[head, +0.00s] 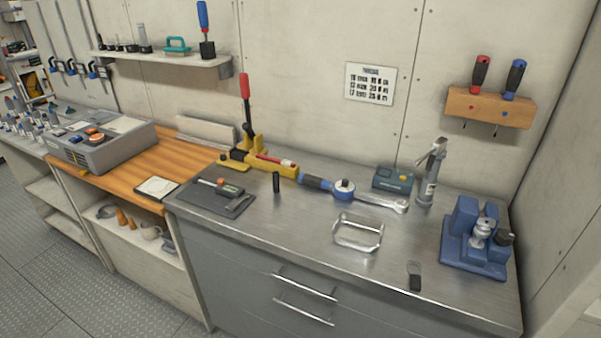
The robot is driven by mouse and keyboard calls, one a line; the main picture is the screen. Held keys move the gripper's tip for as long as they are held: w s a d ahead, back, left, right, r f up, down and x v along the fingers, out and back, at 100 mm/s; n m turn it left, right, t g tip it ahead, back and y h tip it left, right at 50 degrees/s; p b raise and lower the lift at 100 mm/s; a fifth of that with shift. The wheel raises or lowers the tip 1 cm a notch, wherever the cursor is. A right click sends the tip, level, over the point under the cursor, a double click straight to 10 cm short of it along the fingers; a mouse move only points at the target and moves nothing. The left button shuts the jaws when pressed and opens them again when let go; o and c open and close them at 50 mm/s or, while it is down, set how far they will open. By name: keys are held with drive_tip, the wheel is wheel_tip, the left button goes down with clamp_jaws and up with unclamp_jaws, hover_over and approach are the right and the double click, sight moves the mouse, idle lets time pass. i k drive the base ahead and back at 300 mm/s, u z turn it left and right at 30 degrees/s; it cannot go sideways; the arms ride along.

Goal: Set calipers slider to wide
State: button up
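A small tool that looks like the calipers (222,187) lies on a dark grey mat (211,203) at the left end of the steel worktop. It has a reddish end, a pale middle and a dark body with a small greenish face. It is too small to tell where its slider stands. My gripper is not in view.
The steel worktop (300,216) has clear room at its front. A black cylinder (276,182) stands right of the mat. Behind are a yellow tool with a red lever (245,100) and a blue-handled wrench (316,182). A metal frame (358,232) and blue vise (470,262) stand right.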

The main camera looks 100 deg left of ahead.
sight(230, 190)
drive_tip(key=u, duration=4.5)
drive_tip(key=i, duration=0.7)
drive_tip(key=u, duration=0.55)
drive_tip(key=i, duration=0.8)
drive_tip(key=z, duration=0.75)
drive_tip(key=i, duration=0.55)
drive_tip(key=z, duration=0.55)
